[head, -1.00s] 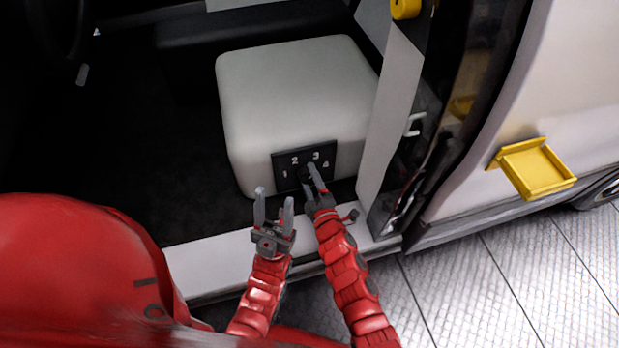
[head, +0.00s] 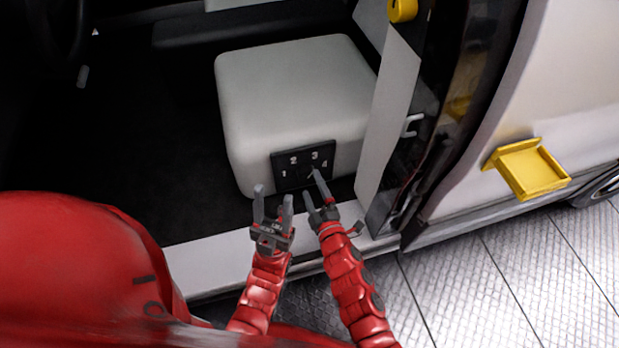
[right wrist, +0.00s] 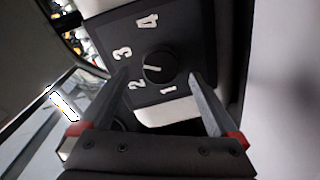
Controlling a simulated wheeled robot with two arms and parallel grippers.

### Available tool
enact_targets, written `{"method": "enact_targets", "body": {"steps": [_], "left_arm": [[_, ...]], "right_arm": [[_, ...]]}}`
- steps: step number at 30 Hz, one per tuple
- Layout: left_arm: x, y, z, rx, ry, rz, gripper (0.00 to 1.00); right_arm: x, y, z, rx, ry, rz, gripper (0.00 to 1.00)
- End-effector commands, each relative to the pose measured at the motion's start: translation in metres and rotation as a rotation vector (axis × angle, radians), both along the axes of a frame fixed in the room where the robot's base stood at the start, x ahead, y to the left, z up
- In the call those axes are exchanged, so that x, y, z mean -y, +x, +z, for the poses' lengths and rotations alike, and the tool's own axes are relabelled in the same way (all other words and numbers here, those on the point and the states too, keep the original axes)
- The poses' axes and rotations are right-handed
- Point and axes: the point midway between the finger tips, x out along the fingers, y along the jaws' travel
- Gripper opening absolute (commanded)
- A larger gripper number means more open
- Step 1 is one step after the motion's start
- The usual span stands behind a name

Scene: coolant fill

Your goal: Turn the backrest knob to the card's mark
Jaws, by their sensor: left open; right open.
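The backrest knob (right wrist: 160,68) is round and black with a white pointer line, on a dark panel (right wrist: 185,35) numbered 1 to 4. Its line points between 2 and 3 in the right wrist view. In the head view the panel (head: 280,179) is on the front of the pale seat (head: 290,85); the knob is hard to make out there. My right gripper (head: 313,185) is open just in front of the panel, its fingers on either side of the knob in the wrist view, apart from it. My left gripper (head: 273,195) is open and empty, left of it. I cannot make out a card.
A pale door pillar (head: 388,120) stands close to the right of the seat. The white door sill (head: 205,262) runs below my grippers. A yellow tray (head: 530,170) sticks out from the car's side at right. Dark floor (head: 180,150) lies open left of the seat.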

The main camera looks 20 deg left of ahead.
Motion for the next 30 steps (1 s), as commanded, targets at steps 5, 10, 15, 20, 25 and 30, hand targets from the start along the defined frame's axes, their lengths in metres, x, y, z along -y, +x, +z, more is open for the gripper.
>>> {"method": "enact_targets", "body": {"steps": [5, 10, 15, 20, 25, 30], "left_arm": [[0.000, 0.000, 0.010, 0.000, 0.000, 0.000, 0.50], [0.000, 0.000, 0.016, 0.000, 0.000, 0.000, 0.50], [0.000, 0.000, 0.020, 0.000, 0.000, 0.000, 0.50], [0.000, 0.000, 0.021, 0.000, 0.000, 0.000, 0.50], [0.000, 0.000, 0.021, 0.000, 0.000, 0.000, 0.50], [0.000, 0.000, 0.021, 0.000, 0.000, 0.000, 0.50]], "right_arm": [[0.027, -0.035, 0.003, -0.004, -0.003, -0.001, 0.97], [0.050, -0.067, 0.005, -0.004, -0.003, -0.002, 0.97], [0.068, -0.091, 0.007, -0.003, -0.002, -0.002, 0.97], [0.077, -0.105, 0.008, -0.002, -0.002, -0.001, 0.97], [0.080, -0.108, 0.008, -0.001, -0.001, -0.002, 0.97], [0.080, -0.108, 0.008, -0.001, -0.001, -0.002, 0.97]]}}
